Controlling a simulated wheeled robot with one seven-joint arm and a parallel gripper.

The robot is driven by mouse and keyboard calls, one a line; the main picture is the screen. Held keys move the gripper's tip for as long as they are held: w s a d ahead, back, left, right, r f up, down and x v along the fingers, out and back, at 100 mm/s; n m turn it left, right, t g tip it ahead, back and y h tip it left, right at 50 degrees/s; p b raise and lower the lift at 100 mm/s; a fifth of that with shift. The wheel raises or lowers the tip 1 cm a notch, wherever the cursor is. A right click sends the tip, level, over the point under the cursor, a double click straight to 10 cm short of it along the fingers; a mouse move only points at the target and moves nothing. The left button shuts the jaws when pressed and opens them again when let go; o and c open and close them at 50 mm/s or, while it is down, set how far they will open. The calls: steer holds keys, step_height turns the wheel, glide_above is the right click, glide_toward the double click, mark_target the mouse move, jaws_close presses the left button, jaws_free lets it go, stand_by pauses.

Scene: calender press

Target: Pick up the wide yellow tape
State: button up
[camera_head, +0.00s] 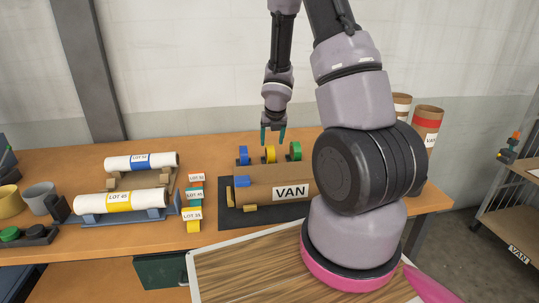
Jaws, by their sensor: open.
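A yellow tape roll (270,154) stands upright between a blue tape roll (243,156) and a green tape roll (295,151). They are in a row behind a brown box marked VAN (225,171), which hides their lower parts. My gripper (272,136) points down with teal fingers apart and empty. In the picture it is just above the yellow roll; I cannot tell the gap in depth. A smaller yellow piece (193,227) lies below the LOT 33 tag at the box's left. I cannot compare tape widths surely.
White rolls with blue (128,161) and yellow (92,203) bands rest on cradles at the left. Cardboard tubes (428,118) stand at the right, partly behind my arm. A wood-grain board (235,270) is in front.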

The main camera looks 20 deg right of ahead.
steer(key=shift+x, duration=1.25)
steer(key=shift+a+x, duration=0.2)
steer(key=shift+x, duration=2.4)
steer(key=shift+w, duration=0.1)
jaws_close()
